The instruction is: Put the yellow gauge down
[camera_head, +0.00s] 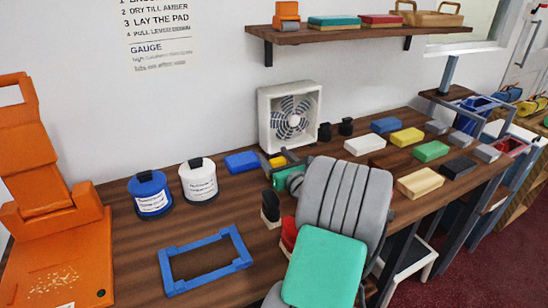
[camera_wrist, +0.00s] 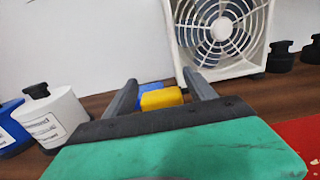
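The yellow gauge (camera_head: 277,161) is a small yellow block at the far end of my gripper (camera_head: 279,163), near the fan. In the wrist view, the yellow gauge (camera_wrist: 162,99) sits between the two dark fingertips of my gripper (camera_wrist: 161,90), spanning about the gap between them. My gripper appears shut on it. The gauge is low over the wooden counter (camera_head: 140,255); I cannot tell whether it touches the wood. My grey and green arm parts hide the counter in front of it.
A blue block (camera_head: 241,162) lies left of the gauge. A white fan (camera_head: 290,117) stands behind. White (camera_head: 198,181) and blue (camera_head: 150,194) containers stand left. A blue frame (camera_head: 205,260) lies in front. Several coloured blocks, including a white one (camera_head: 365,144), lie right.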

